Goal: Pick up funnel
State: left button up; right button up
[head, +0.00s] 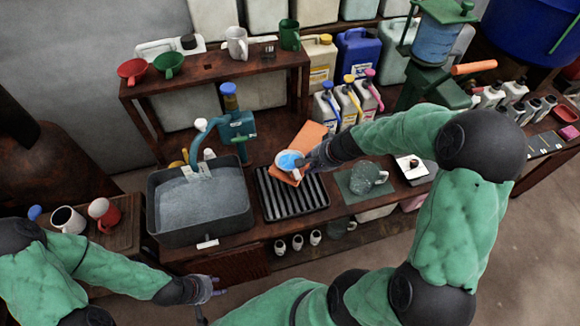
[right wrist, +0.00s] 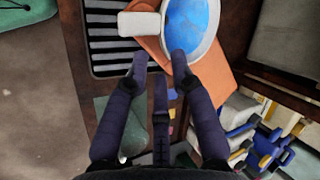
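A red funnel (head: 132,70) and a green funnel (head: 168,64) rest on top of the wooden shelf at the upper left. My right gripper (head: 303,166) is far from them, above the drying rack, beside a white mug (head: 290,160) with blue liquid inside. In the right wrist view the fingers (right wrist: 159,55) are apart with nothing between them; the mug (right wrist: 192,25) and its handle lie just beyond the tips. My left gripper (head: 214,288) is low in front of the bench, its fingers apart and empty.
A grey basin (head: 160,218) of water stands left of the black ridged rack (head: 270,200). An orange cloth (head: 308,138) lies under the mug. A glass jug (head: 365,178) stands to the right.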

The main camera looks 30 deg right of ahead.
jog(key=x, duration=0.2)
jog(key=b+x, duration=0.1)
jog(key=x, duration=0.1)
jog(key=shift+w+f, duration=0.2)
jog(key=shift+w, duration=0.15)
grip_shut()
jog(key=shift+r, duration=0.1)
